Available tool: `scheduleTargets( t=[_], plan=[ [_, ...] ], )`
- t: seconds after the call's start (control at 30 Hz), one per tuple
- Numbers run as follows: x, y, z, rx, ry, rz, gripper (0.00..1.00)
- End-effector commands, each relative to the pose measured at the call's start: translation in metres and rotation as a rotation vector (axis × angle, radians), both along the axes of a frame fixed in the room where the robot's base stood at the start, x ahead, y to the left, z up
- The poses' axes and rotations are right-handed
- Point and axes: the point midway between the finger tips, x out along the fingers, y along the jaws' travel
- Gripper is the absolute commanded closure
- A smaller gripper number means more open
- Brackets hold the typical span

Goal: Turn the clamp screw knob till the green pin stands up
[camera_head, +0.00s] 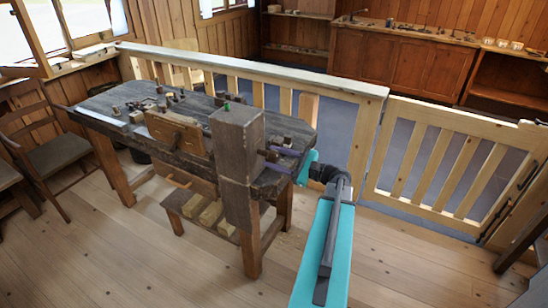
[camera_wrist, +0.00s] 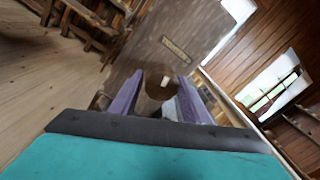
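A tall dark wooden block (camera_head: 237,140) stands at the near right end of the workbench. A small green pin (camera_head: 227,106) shows at its top; its exact tilt is too small to tell. My gripper (camera_head: 267,159) reaches in from the right, its purple fingers pointing at the block's right side. In the wrist view a round brown knob (camera_wrist: 158,84) sits between the fingertips, in front of the block (camera_wrist: 185,35) with its small label plate. One finger lies on each side of the knob. I cannot tell whether both fingers touch it. In the head view the knob is hard to make out.
The workbench (camera_head: 95,103) carries several small dark pieces and a wooden vise-like block (camera_head: 175,130). A low stool (camera_head: 180,205) stands under it. A wooden railing (camera_head: 270,75) runs behind, with a gate (camera_head: 440,165) at right. A chair (camera_head: 55,150) stands left. The front floor is clear.

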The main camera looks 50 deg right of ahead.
Motion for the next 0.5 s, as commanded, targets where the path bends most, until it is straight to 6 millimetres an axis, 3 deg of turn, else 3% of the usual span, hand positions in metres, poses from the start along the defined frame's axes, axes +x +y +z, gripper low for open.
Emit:
scheduleTargets(
  t=[0.07,0.5],
  plan=[
    [0.0,0.0,0.0001,0.0,-0.001,0.0,0.45],
    [-0.0021,-0.0008,0.002,-0.001,-0.005,-0.001,0.45]
  ],
)
